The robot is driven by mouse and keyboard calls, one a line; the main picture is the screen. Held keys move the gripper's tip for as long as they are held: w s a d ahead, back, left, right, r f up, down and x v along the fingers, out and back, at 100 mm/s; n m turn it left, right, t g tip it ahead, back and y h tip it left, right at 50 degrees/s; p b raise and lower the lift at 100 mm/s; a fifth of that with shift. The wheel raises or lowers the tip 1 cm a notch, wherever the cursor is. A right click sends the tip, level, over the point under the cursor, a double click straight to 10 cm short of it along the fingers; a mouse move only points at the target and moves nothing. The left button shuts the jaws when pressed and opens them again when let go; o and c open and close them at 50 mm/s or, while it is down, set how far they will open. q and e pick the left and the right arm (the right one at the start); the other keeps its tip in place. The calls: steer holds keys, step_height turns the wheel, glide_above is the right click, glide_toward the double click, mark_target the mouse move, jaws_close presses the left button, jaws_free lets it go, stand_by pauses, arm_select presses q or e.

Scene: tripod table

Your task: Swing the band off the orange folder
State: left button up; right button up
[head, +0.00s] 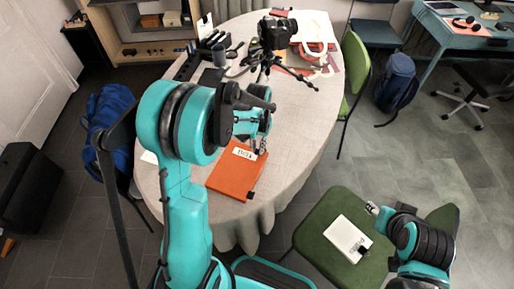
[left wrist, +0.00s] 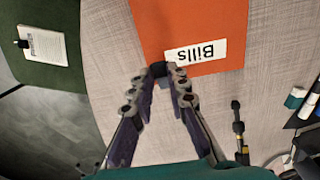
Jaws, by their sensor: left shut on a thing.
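The orange folder (head: 236,172) lies on the round table, with a white "Bills" label near its far edge. It fills the upper middle of the left wrist view (left wrist: 192,25). My left gripper (head: 262,150) is at the folder's far right corner. In the left wrist view its fingers close on a small dark piece (left wrist: 158,69) at the folder's edge beside the label. This looks like part of the band; the rest of the band cannot be made out. A black piece (head: 251,195) sits at the folder's near edge. My right gripper (head: 373,208) is above the green chair, too small to read.
A white notepad (head: 347,238) with a black clip lies on the green chair seat (head: 318,222). A camera on a small tripod (head: 275,38) stands at the table's far side. A black organizer (head: 205,55) stands at the far left. The cloth right of the folder is clear.

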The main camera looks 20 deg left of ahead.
arm_select(q)
steer(key=shift+w+r, duration=0.3)
steer(key=shift+w, duration=0.1)
steer(key=shift+w+r+p, duration=0.3)
steer(key=shift+w, duration=0.2)
steer(key=shift+w+r, duration=0.2)
steer(key=shift+w, duration=0.2)
steer(key=shift+w+r, duration=0.1)
steer(key=shift+w, duration=0.1)
jaws_close()
steer(key=shift+w+r, duration=0.15)
steer(key=shift+w, duration=0.25)
steer(key=shift+w+r, duration=0.2)
steer(key=shift+w, duration=0.9)
